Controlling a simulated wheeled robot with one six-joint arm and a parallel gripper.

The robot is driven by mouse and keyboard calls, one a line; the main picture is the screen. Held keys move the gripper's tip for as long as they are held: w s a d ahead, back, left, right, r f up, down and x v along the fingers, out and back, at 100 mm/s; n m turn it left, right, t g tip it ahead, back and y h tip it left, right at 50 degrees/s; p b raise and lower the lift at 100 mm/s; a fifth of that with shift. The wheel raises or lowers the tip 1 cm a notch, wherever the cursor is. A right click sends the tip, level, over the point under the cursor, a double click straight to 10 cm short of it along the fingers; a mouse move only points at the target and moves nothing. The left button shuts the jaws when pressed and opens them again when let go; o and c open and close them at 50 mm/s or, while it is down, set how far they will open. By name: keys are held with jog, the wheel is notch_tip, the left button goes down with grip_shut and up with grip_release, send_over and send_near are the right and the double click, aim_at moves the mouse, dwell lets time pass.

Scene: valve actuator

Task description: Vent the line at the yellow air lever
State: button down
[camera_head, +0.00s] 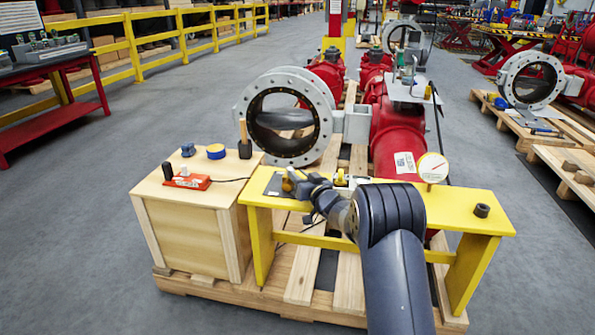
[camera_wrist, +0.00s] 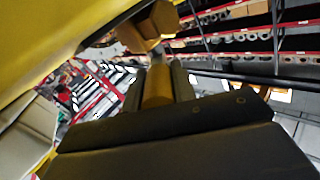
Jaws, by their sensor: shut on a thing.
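The yellow air lever (camera_wrist: 157,88) sits between the two fingers of my gripper (camera_wrist: 158,84) in the wrist view. My gripper is shut on it. A brass-coloured hex fitting (camera_wrist: 150,24) is just beyond the lever. In the head view, my gripper (camera_head: 296,186) is low over the left part of the yellow bench (camera_head: 460,200), at a small brass-yellow part (camera_head: 287,184) on a grey plate. My wrist hides most of the lever there, so its angle cannot be told.
A pressure gauge (camera_head: 432,168) stands on the bench right of my arm, with a dark ring (camera_head: 481,210) near the right end. Behind are a red actuator (camera_head: 398,130) and a grey flanged valve (camera_head: 325,118). A wooden crate (camera_head: 185,228) with a red-orange box (camera_head: 187,182) adjoins at left.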

jog(key=shift+w+d+n+g+y+p, duration=0.15)
jog(key=shift+n+g+y+p, duration=0.2)
jog(key=shift+p, duration=0.35)
jog(key=c, duration=1.2)
grip_release()
jog(key=shift+o, duration=0.2)
jog(key=p+v, duration=0.2)
jog(key=v, duration=0.9)
jog(key=shift+f, duration=0.1)
